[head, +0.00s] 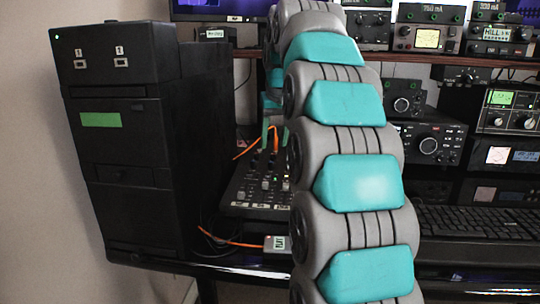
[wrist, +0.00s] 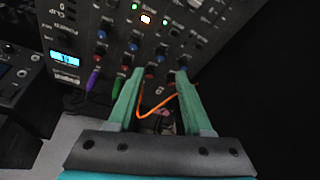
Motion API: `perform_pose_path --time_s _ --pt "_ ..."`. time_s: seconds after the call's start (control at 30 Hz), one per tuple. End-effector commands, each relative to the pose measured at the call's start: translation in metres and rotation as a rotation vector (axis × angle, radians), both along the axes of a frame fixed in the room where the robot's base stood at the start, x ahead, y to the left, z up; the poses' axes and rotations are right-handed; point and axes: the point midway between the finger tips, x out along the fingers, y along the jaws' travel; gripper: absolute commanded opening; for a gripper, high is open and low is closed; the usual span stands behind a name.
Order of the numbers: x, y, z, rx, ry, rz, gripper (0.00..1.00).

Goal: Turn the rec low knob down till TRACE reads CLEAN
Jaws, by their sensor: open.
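My gripper (wrist: 160,75) is open. Its two teal fingers reach toward the lower edge of a dark panel (wrist: 118,22) with several small red and blue knobs. The right fingertip is close to another knob. I cannot read which knob is rec low. In the head view the mixer (head: 240,197) is partly behind my arm, which also hides most of my gripper. I cannot make out a TRACE readout.
Purple and green plugs and an orange cable (wrist: 150,106) are at the panel edge. A small lit blue display (wrist: 66,59) is at its left. A black computer tower (head: 125,150) stands left of the mixer, radio units (head: 430,142) and a keyboard (head: 480,222) to the right.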

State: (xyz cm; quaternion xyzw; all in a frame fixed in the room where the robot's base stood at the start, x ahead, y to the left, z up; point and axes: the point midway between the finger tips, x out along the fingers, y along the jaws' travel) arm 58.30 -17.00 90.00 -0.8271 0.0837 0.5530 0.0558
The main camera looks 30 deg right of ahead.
Motion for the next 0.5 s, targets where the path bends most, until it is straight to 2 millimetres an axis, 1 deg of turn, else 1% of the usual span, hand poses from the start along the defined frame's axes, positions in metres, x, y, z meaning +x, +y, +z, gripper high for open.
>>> perform_pose_path --time_s 0.3,0.5 --pt "0.014 -0.003 -0.039 0.001 0.003 -0.001 0.50" --pt "0.023 -0.005 -0.059 0.001 0.002 -0.001 0.50"
